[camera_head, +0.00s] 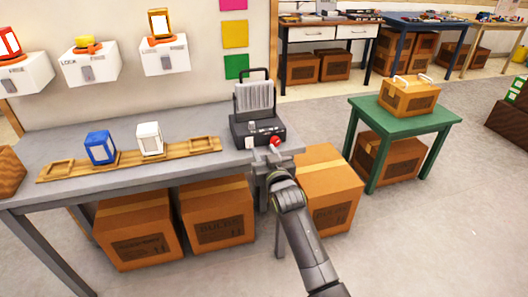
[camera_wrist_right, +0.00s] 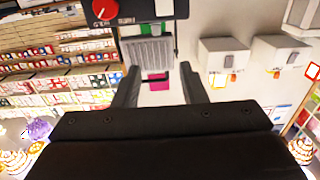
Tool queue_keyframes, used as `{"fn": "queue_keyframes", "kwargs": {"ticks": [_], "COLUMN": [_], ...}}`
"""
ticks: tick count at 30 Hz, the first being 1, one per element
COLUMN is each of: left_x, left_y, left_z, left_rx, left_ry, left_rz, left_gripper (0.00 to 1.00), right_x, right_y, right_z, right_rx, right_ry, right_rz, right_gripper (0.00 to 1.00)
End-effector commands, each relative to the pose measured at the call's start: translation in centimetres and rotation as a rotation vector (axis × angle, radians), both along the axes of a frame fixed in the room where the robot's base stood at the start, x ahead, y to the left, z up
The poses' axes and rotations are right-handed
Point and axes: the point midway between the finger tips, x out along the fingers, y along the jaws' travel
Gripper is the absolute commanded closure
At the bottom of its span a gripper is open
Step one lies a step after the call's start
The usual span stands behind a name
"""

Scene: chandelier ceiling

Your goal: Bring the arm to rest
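My right arm (camera_head: 305,240) comes in from the bottom of the head view and reaches to the right end of the grey workbench (camera_head: 60,215). Its gripper (camera_head: 270,163) is just in front of a black device (camera_head: 240,131) with a red knob (camera_head: 275,142) and a ribbed grey panel. In the right wrist view the two fingers of the gripper (camera_wrist_right: 160,72) are spread apart with nothing held between them. The device's red knob (camera_wrist_right: 105,9) shows at the top there. Whether the gripper touches the device cannot be told. My left gripper is not in view.
A wooden rack (camera_head: 185,151) holds a blue lantern (camera_head: 100,147) and a white one (camera_head: 149,138). Cardboard boxes (camera_head: 138,230) stand under and beside the bench. A green table (camera_head: 410,122) with a box stands at the right. The floor at lower right is clear.

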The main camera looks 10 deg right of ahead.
Motion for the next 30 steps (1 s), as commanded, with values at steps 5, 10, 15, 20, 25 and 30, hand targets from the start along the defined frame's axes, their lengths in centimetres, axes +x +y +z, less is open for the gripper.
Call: {"fn": "queue_keyframes", "kwargs": {"ticks": [5, 10, 15, 20, 25, 30], "left_x": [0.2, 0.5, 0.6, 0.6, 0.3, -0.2], "left_y": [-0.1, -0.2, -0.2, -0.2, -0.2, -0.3], "left_z": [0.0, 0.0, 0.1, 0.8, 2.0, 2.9], "left_rx": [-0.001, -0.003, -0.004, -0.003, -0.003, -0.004], "left_ry": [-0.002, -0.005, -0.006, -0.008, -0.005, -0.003], "left_rz": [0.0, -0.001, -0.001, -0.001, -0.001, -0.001], "left_gripper": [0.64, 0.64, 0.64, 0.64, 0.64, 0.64], "right_x": [0.0, 0.0, -0.1, -1.2, -5.6, -13.0], "right_y": [0.0, 0.0, -0.1, -1.2, -3.6, -6.2], "right_z": [0.0, 0.0, -0.5, -6.1, -17.4, -28.0], "right_rx": [0.0, 0.0, -0.002, -0.017, -0.04, -0.056], "right_ry": [0.0, 0.0, 0.01, 0.122, 0.348, 0.578], "right_rz": [0.0, 0.0, -0.001, -0.011, -0.028, -0.049], "right_gripper": [0.62, 0.62, 0.62, 0.62, 0.62, 0.62]}}
